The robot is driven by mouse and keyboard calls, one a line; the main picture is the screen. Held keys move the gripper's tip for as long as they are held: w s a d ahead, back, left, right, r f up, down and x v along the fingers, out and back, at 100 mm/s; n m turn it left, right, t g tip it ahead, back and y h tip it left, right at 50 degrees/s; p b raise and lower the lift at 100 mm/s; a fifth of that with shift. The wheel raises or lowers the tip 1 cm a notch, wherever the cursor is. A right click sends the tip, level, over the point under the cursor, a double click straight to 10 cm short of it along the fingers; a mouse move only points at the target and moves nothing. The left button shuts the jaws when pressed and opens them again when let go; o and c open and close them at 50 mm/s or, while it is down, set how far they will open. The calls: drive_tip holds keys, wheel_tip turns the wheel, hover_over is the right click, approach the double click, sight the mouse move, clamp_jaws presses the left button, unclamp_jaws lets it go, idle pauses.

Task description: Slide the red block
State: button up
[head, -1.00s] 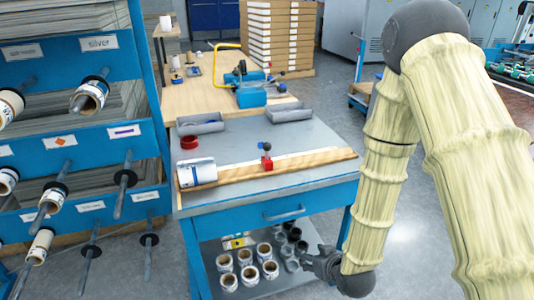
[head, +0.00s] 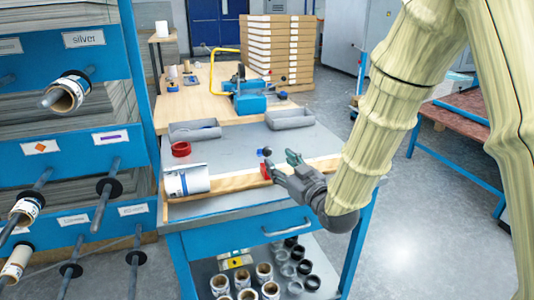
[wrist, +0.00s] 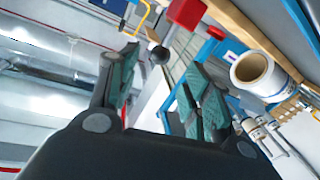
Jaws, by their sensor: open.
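The red block (head: 265,171) sits on the wooden board (head: 232,183) with a white strip, about midway along it. A dark ball knob (head: 265,152) rises from the block. My gripper (head: 281,164) is open, just right of the block, and partly covers it in the head view. In the wrist view the red block (wrist: 187,12) shows at the top, with its dark ball (wrist: 160,55) close to the gap between my gripper's fingers (wrist: 160,72). I cannot tell whether a finger touches it.
A white roll (head: 187,181) lies at the board's left end; it also shows in the wrist view (wrist: 253,70). Grey trays (head: 290,118) and a red ring (head: 181,149) stand behind. A blue rack (head: 75,155) with rods is on the left. Several rolls (head: 264,270) stand below.

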sight(270, 154)
drive_tip(key=x, duration=0.8)
drive_tip(key=shift+w+a, duration=0.15)
drive_tip(key=shift+w, duration=0.05)
clamp_jaws()
